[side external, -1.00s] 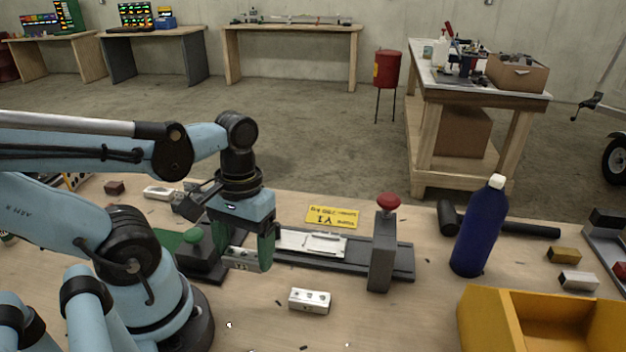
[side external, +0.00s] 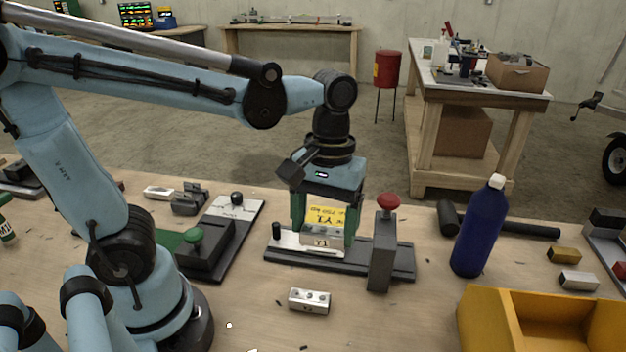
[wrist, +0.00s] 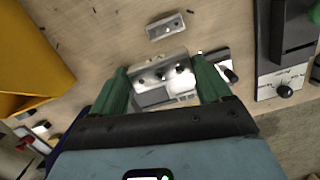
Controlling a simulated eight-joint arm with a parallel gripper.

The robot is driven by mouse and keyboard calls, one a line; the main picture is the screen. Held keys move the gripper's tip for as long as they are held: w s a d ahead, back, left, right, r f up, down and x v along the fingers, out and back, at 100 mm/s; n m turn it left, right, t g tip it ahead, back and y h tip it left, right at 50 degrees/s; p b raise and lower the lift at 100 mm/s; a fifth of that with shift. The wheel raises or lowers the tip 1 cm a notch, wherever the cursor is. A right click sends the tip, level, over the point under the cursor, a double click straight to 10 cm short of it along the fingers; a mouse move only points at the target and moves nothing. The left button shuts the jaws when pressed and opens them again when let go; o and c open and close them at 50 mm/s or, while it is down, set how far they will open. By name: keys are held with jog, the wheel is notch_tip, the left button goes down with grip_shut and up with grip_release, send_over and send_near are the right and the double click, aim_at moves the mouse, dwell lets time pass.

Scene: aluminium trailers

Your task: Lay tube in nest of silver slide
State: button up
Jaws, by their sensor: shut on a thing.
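My gripper (side external: 325,232) is shut on a silver block-like piece, which I take as the tube (side external: 320,240). In the wrist view the tube (wrist: 160,74) sits between the green fingers, with dark holes in its face. The silver slide (side external: 288,240) is a bright plate on a dark rail base (side external: 362,268). The held piece is over the slide's plate, low and close to it; I cannot tell whether they touch. The fingers and the piece hide the nest in the side view. A grey post with a red knob (side external: 388,202) stands at the rail's right.
A loose silver block with holes (side external: 310,300) lies in front of the rail. A fixture with a green knob (side external: 193,236) stands left. A yellow label (side external: 326,215) shows behind the fingers.

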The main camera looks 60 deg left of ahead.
jog(key=shift+w+d, duration=0.6)
jog(key=shift+w+a+f, duration=0.15)
jog(key=shift+w+f, duration=0.05)
jog(key=shift+w, duration=0.05)
jog(key=w+a+f, duration=0.1)
jog(key=a+f, duration=0.1)
jog(key=a, duration=0.1)
jog(key=w+a+f, duration=0.2)
jog(key=a, duration=0.1)
jog(key=w+a+f, duration=0.1)
jog(key=a+f, duration=0.1)
jog(key=a, duration=0.1)
jog(key=shift+w+a+f, duration=0.25)
jog(key=shift+w+a, duration=0.15)
jog(key=shift+f, duration=2.05)
jog(key=shift+f, duration=0.1)
jog(key=o, duration=1.1)
